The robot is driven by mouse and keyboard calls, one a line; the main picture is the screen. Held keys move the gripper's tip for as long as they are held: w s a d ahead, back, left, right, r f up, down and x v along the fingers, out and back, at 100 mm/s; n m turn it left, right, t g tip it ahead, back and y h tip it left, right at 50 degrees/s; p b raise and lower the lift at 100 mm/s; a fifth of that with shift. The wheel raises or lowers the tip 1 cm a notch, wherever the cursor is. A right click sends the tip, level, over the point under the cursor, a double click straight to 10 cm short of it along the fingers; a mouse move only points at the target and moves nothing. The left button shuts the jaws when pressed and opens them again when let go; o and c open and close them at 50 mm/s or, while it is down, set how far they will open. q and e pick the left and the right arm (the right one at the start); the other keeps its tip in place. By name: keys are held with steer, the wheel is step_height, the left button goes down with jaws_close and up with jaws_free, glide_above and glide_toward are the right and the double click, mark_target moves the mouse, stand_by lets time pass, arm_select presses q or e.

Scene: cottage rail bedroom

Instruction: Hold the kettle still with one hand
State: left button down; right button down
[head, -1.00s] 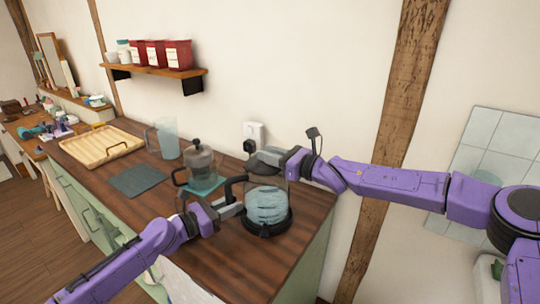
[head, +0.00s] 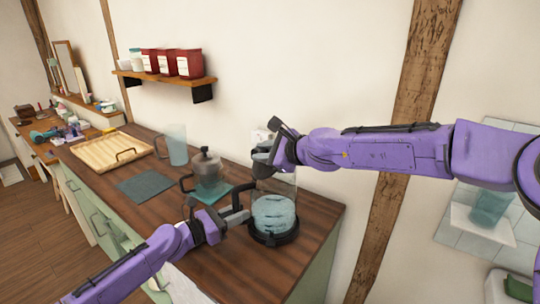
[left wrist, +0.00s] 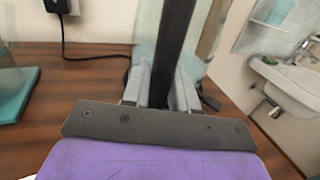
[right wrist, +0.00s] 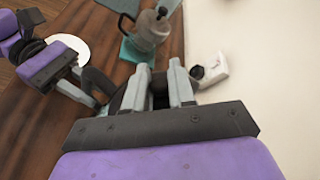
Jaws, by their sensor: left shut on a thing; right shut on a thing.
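The clear kettle (head: 273,212), with bluish water low in it, stands upright on its round black base (head: 275,239) near the counter's right end. My left gripper (head: 236,213) is shut on the kettle's black handle (head: 240,190). In the left wrist view the dark handle (left wrist: 172,45) runs up between the fingers (left wrist: 160,92). My right gripper (head: 263,158) is at the kettle's top and shut on a dark part there, probably the lid. Its fingers (right wrist: 165,85) hide most of that part in the right wrist view.
A press pot (head: 207,170) on a teal mat (head: 218,197) stands close left of the kettle. Behind are a clear jug (head: 175,145), a dark mat (head: 145,187) and a wooden tray (head: 90,155). A wall outlet (right wrist: 212,70) is behind the kettle.

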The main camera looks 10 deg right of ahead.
steer(key=a+n+h, duration=0.2)
steer(key=shift+s+a+r, duration=0.2)
steer(key=shift+s+a, duration=0.1)
steer(key=shift+s, duration=0.05)
steer(key=shift+s+a+f+n+h, duration=0.1)
steer(key=shift+s+a+n+h, duration=0.15)
steer(key=shift+a+n+h, duration=0.8)
steer(key=c, duration=1)
jaws_free()
steer(key=shift+c, duration=0.2)
steer(key=shift+w+d, duration=0.1)
